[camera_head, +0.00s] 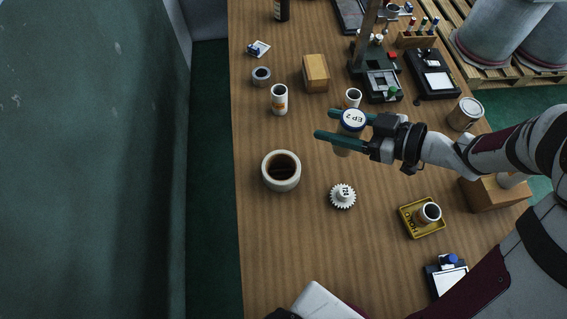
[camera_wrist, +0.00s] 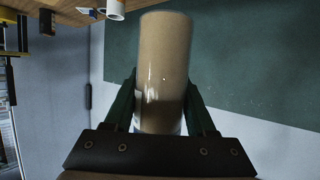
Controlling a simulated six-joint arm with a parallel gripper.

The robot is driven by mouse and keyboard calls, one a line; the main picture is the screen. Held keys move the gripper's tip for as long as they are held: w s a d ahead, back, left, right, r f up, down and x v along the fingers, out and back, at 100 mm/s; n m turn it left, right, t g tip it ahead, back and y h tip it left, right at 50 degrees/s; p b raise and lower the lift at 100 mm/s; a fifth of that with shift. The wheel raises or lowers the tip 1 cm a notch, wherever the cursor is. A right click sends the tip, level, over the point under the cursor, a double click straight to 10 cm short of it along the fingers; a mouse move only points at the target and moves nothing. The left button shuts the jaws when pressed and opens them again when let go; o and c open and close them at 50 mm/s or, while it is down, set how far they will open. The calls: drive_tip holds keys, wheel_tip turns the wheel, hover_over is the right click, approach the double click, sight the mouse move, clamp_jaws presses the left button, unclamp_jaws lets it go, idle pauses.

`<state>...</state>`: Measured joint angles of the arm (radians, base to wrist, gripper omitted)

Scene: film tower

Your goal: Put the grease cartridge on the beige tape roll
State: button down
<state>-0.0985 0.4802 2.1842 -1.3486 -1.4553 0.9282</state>
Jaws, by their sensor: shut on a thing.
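The grease cartridge (camera_head: 343,146) is a tan cylinder with a white and blue top marked EP 2. My gripper (camera_head: 335,126) is shut on it and holds it upright, seemingly above the table. In the wrist view the cartridge (camera_wrist: 163,75) stands between the two dark green fingers (camera_wrist: 163,110). The beige tape roll (camera_head: 268,183) lies flat on the table, left of and nearer than the gripper. Its open centre is dark, and nothing is on it. The cartridge and the tape roll are apart.
A white gear (camera_head: 342,197) lies right of the tape roll. A yellow tray (camera_head: 408,228) with a cup-like part is further right. A white cylinder (camera_head: 279,100), a small grey roll (camera_head: 261,76) and a wooden block (camera_head: 316,73) stand behind. The table between cartridge and tape roll is clear.

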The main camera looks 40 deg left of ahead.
drive_tip(key=s+a+n+g, duration=0.1)
drive_tip(key=s+a, duration=0.1)
drive_tip(key=s, duration=0.1)
hover_over(271, 162)
wheel_tip(271, 162, down, 7)
wheel_tip(271, 162, down, 3)
drive_tip(key=shift+f, duration=0.55)
drive_tip(key=shift+f, duration=0.15)
drive_tip(key=shift+c, duration=1.1)
unclamp_jaws()
